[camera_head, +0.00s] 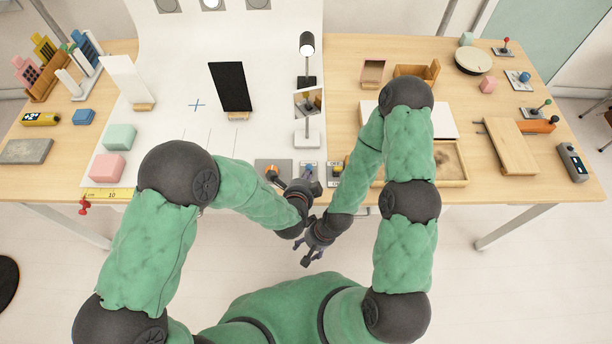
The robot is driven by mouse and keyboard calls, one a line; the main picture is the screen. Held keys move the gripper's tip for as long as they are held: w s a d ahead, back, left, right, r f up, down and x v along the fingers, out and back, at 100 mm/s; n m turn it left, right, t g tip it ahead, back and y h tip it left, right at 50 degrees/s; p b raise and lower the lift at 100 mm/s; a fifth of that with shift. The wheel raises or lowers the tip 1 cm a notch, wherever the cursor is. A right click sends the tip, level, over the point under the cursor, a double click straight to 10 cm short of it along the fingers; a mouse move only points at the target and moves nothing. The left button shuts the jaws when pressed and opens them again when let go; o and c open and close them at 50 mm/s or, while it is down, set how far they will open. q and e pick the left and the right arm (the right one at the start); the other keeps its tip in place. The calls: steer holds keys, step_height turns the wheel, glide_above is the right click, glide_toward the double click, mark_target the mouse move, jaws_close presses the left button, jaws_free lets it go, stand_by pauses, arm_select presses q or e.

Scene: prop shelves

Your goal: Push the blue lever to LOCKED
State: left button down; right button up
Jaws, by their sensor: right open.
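A lever with a blue knob (309,168) stands on a small plate at the front edge of the table, in the middle. My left gripper (303,183) is just in front of it and partly covers its base; I cannot tell whether they touch. The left fingers are small and dark here, and their opening is unclear. My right gripper (306,256) is open and empty, low in front of the table edge. Another blue-knobbed lever (524,77) stands at the back right. No LOCKED marking is readable.
An orange-knobbed control (271,170) and a yellow one (337,168) flank the front lever. A mirror stand (308,132) and a black panel (230,87) stand behind. A wooden tray (452,182) lies to the right. The white sheet's middle has free room.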

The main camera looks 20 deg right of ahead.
mark_target(307, 166)
arm_select(q)
steer(key=shift+w+d+r+g+y+p, duration=0.2)
steer(key=shift+w+r+g+p, duration=0.5)
steer(key=shift+p, duration=1.5)
steer(key=shift+w+d+r+g+y+p, duration=0.1)
steer(key=shift+w+r+g+y+p, duration=0.55)
steer(key=shift+p, duration=1.55)
steer(key=shift+d+f+g+h+p, duration=0.1)
steer(key=shift+f+g+h+p, duration=0.15)
steer(key=shift+f+g+p, duration=0.35)
steer(key=shift+r, duration=0.15)
steer(key=shift+w+r+p, duration=0.1)
steer(key=shift+r+p, duration=0.65)
steer(key=shift+p, duration=0.05)
